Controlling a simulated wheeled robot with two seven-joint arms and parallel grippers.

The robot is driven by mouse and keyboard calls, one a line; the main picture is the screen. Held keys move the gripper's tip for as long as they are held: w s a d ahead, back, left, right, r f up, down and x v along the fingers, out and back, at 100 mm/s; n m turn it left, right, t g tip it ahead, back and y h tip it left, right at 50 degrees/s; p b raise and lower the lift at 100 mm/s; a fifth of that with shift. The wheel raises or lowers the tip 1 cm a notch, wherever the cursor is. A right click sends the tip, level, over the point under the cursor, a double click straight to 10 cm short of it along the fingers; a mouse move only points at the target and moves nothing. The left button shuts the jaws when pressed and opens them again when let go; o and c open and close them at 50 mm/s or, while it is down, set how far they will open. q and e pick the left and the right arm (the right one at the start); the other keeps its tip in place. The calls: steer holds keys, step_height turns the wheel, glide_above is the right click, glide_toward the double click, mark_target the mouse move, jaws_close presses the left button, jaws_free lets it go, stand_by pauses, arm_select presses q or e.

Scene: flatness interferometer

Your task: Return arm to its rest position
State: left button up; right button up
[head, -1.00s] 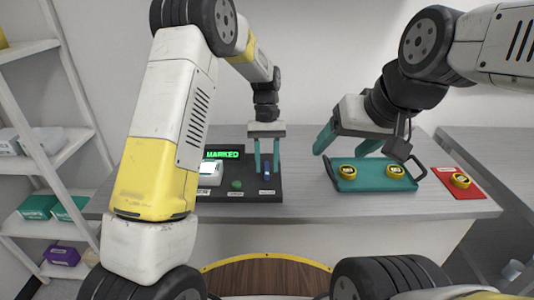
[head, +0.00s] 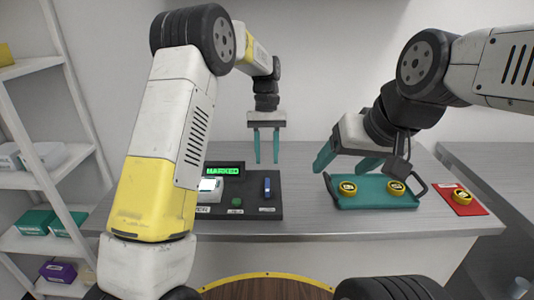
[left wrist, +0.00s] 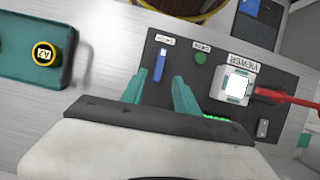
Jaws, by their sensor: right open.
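My left gripper (head: 266,160) hangs above the black instrument panel (head: 245,208), its two teal fingers apart with nothing between them. In the left wrist view the fingers (left wrist: 160,90) are apart over the panel, near a blue lever (left wrist: 160,65). The lever also shows in the head view (head: 267,187), clear below the fingertips. The panel's display (head: 223,171) reads "MARKED" in green. My right gripper (head: 348,165) is open at the far left edge of a teal tray (head: 375,204); whether it touches the tray I cannot tell.
The tray holds two yellow-ringed discs (head: 348,188) (head: 396,187). A third disc (head: 461,196) lies on a red mat (head: 468,209) to the right. A white viewer (left wrist: 237,85) and a green button (head: 236,202) are on the panel. Shelves (head: 45,170) stand at the left.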

arm_select(q)
steer(key=s+a+r+t+h, duration=0.2)
steer(key=s+a+r+t, duration=0.3)
steer(key=s+a+r, duration=0.55)
steer(key=s+a+r+t, duration=0.1)
steer(key=s+t, duration=0.1)
steer(key=s, duration=0.4)
steer(key=s+a+m+t, duration=0.1)
steer(key=s+a+t, duration=0.1)
steer(key=s, duration=0.5)
steer(key=shift+s+a+r+t, duration=0.25)
steer(key=shift+a+r+t, duration=0.1)
steer(key=shift+t, duration=0.45)
stand_by(0.8)
